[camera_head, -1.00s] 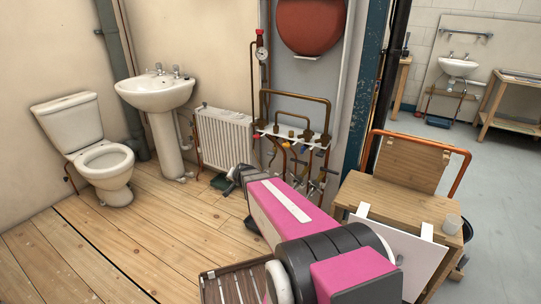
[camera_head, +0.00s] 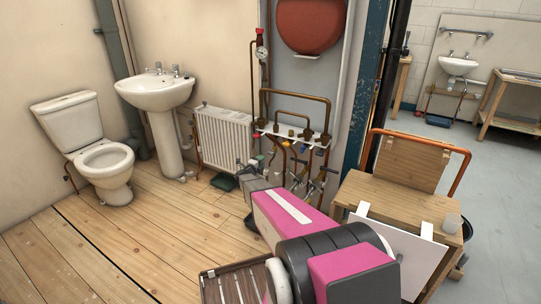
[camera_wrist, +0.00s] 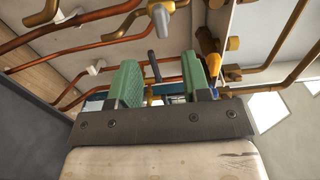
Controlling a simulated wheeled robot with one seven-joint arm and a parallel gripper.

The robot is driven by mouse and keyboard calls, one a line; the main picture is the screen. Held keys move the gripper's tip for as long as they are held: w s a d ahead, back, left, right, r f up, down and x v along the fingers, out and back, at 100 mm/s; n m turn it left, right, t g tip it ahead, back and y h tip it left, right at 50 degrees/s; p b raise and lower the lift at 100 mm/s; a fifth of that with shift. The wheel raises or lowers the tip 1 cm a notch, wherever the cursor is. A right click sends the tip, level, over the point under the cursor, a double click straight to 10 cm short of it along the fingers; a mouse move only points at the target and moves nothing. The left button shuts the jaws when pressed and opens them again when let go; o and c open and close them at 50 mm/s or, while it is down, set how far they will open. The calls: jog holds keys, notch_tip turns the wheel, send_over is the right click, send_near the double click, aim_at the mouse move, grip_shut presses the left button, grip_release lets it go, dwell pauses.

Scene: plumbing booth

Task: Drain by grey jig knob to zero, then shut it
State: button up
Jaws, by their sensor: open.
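The pipe jig (camera_head: 292,133) stands against the grey board in the head view, a white rail with copper pipes and several small taps below. A round gauge (camera_head: 262,53) with a red cap sits on the pipe at upper left; its reading is too small to tell. My gripper (camera_head: 260,164) is just left of and in front of the lower taps. In the wrist view my gripper (camera_wrist: 162,82) is open, with green fingers apart. A dark grey bar (camera_wrist: 153,66) shows between them, with copper pipes beyond; contact is unclear. I cannot tell which part is the grey knob.
A white radiator (camera_head: 224,137), a basin (camera_head: 155,93) and a toilet (camera_head: 90,150) stand to the left. A dark green tray (camera_head: 224,182) lies on the floor below the radiator. A wooden bench (camera_head: 375,198) is close on the right. The floor at left is clear.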

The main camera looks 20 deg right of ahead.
aim_at(270, 154)
jog(key=x, duration=1)
jog(key=shift+w+d, duration=0.2)
jog(key=shift+w, duration=0.05)
jog(key=c, duration=0.7)
